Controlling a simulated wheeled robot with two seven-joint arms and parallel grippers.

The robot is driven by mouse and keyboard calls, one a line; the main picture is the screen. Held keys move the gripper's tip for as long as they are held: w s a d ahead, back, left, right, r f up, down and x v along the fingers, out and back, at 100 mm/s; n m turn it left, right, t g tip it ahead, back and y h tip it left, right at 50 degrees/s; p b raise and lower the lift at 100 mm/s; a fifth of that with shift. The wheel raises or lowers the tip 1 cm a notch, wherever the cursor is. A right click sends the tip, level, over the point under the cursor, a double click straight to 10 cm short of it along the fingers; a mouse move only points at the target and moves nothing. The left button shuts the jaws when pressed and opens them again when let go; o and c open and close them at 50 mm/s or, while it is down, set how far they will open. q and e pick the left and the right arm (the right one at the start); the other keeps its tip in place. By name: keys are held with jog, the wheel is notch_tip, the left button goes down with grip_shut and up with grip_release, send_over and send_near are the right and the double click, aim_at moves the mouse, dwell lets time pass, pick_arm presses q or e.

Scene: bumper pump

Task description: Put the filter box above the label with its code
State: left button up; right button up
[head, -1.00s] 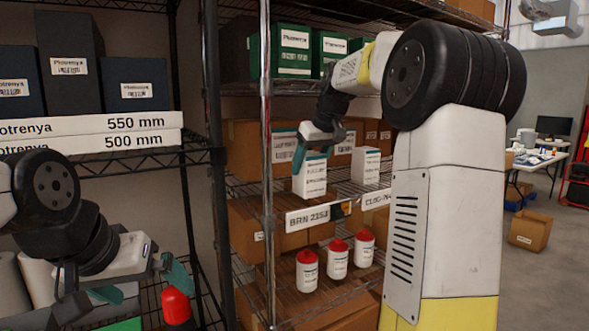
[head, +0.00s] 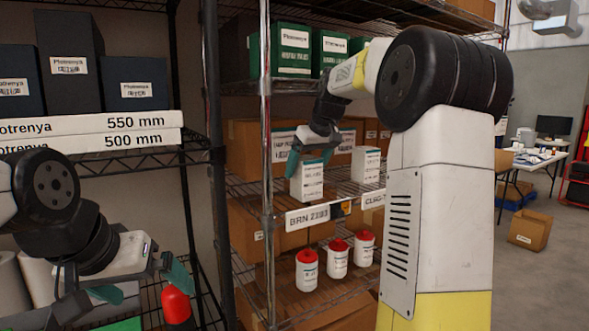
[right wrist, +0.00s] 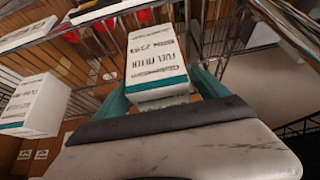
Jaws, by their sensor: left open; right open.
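A white filter box with a teal band (head: 307,182) stands upright on the middle wire shelf, above the left label (head: 307,215), which starts with BRN. My right gripper (head: 311,158) is open around the top of this box, a teal finger on either side. In the right wrist view the box (right wrist: 155,68) reads FUEL FILTER and sits between the spread fingers; whether they touch it is unclear. A second white box (head: 366,165) stands to the right, above a label (head: 373,199) starting with CLG. My left gripper (head: 145,285) is open and empty at the lower left.
Several white bottles with red caps (head: 337,260) stand on the shelf below. Another red-capped bottle (head: 177,306) is close to my left gripper. Green boxes (head: 293,50) are on the shelf above, and brown cartons (head: 285,145) stand behind the filter boxes.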

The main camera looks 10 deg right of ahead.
jog(key=v, duration=0.6)
jog(key=shift+s+r, duration=0.1)
jog(key=shift+r, duration=0.15)
jog(key=shift+s+d+r, duration=0.1)
jog(key=shift+s+r, duration=0.15)
jog(key=shift+r, duration=0.05)
jog(key=shift+s, duration=0.2)
jog(key=s+a+f+m, duration=0.1)
jog(key=s+a+f, duration=0.1)
jog(key=s+f, duration=0.3)
jog(key=s+a+f+m, duration=0.1)
jog(key=s+f, duration=0.4)
jog(key=s, duration=0.9)
jog(key=s+a+f+m, duration=0.1)
jog(key=s+a+f, duration=0.2)
jog(key=s+f, duration=0.3)
jog(key=s, duration=0.4)
jog(key=shift+t, duration=0.3)
jog(key=shift+s+d, duration=0.1)
jog(key=shift+s, duration=0.05)
